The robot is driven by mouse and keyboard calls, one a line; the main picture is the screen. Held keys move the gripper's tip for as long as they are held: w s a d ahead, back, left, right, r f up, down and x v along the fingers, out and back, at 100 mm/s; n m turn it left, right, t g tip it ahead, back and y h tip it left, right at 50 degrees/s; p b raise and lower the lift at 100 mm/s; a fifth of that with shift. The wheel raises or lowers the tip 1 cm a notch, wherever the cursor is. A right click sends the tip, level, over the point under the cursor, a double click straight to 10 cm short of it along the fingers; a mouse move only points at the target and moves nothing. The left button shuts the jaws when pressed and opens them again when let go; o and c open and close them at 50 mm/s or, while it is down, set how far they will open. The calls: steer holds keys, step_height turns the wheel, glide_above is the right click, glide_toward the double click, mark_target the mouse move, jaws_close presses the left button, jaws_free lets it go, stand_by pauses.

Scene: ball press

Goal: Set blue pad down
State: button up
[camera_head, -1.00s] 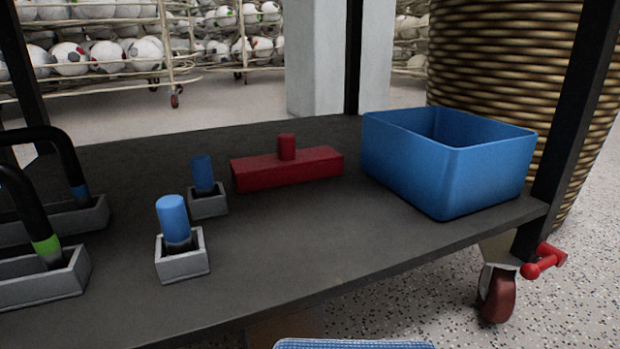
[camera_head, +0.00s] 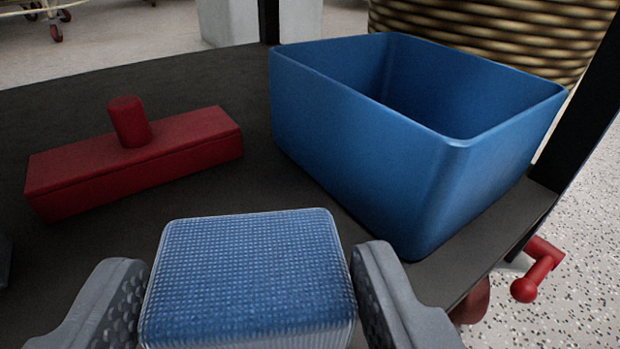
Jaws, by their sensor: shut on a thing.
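The blue pad (camera_head: 250,270) is a textured block with rounded corners at the bottom centre of the view. My gripper (camera_head: 250,300) has one grey finger on each side of it and is shut on it. The pad is in front of the blue bin and the red block, apart from both as seen. Its underside is hidden, so I cannot tell its height above the dark shelf (camera_head: 250,190).
An open blue bin (camera_head: 360,160) stands on the shelf at the right. A red block (camera_head: 140,160) with an upright round knob lies at the left. A dark post (camera_head: 590,110) and red caster lever (camera_head: 537,272) are at the right edge. Bare shelf lies between block and bin.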

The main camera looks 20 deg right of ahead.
mark_target(298, 213)
steer(key=w, duration=0.1)
steer(key=w+d+b, duration=0.1)
steer(key=w, duration=0.1)
steer(key=w+d, duration=0.1)
steer(key=shift+w+d+f, duration=0.15)
steer(key=shift+w+f, duration=0.1)
steer(key=shift+w, duration=0.15)
steer(key=shift+w+d+f+b, duration=0.1)
steer(key=shift+w+f+b, duration=0.1)
steer(key=shift+b, duration=0.2)
step_height(298, 213, down, 3)
steer(key=shift+s+f+b, duration=0.15)
steer(key=shift+f+b, duration=0.05)
steer(key=shift+b, duration=0.65)
steer(key=shift+r, duration=0.1)
steer(key=o, duration=1.1)
steer(key=p+v, duration=0.4)
steer(key=v, duration=0.8)
